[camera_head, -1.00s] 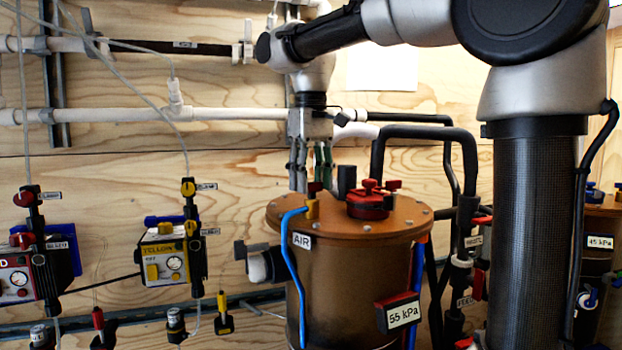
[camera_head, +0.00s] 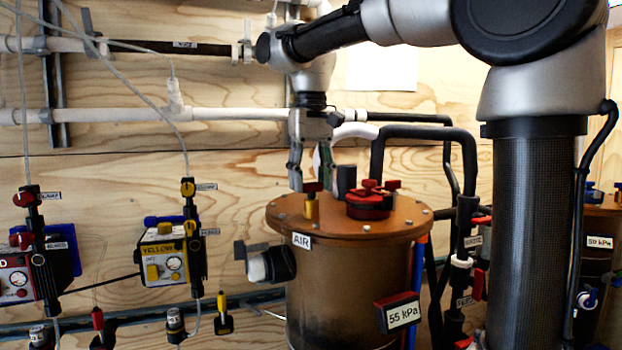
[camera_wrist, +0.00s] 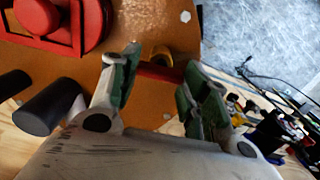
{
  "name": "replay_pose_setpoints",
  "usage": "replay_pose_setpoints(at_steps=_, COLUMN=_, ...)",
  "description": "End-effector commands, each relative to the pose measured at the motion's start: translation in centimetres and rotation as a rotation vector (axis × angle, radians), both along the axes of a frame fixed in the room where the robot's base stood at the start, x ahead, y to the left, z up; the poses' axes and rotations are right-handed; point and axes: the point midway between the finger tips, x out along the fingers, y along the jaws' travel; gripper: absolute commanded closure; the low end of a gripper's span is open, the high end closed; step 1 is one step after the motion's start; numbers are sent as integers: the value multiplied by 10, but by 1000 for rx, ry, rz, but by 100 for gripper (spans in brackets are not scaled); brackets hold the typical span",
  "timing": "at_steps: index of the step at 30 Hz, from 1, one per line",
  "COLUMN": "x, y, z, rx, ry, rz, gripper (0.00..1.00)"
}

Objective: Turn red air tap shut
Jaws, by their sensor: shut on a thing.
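The red air tap (camera_head: 312,205) has a small brass-yellow body and a dark red handle, and stands at the left of the brown tank's (camera_head: 370,275) lid, above the AIR label (camera_head: 301,240). My gripper (camera_head: 312,182) points down over it. In the wrist view, my gripper (camera_wrist: 160,64) has its green-padded fingers on either side of the red handle (camera_wrist: 160,73), shut on it. The exact contact is partly hidden by the fingers.
A larger red lid fitting (camera_head: 370,203) stands right of the tap, with a dark upright stub (camera_head: 346,180) near the fingers. A bent black pipe (camera_head: 425,132) rises behind. A red-framed 55 kPa display (camera_head: 403,313) is on the tank's front.

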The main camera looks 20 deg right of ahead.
Motion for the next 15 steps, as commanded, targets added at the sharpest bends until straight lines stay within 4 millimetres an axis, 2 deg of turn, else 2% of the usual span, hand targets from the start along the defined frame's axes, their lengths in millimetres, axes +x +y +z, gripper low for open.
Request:
replay_pose_setpoints(at_steps=1, x=0, y=0, z=1, rx=0, ry=-3, rz=-1, gripper=78)
replay_pose_setpoints(at_steps=2, x=0, y=0, z=1, rx=0, ry=-3, rz=-1, gripper=48)
replay_pose_setpoints(at_steps=5, x=0, y=0, z=1, rx=0, ry=-2, rz=0, gripper=32)
replay_pose_setpoints(at_steps=15, x=0, y=0, z=2, rx=0, ry=-1, rz=0, gripper=32)
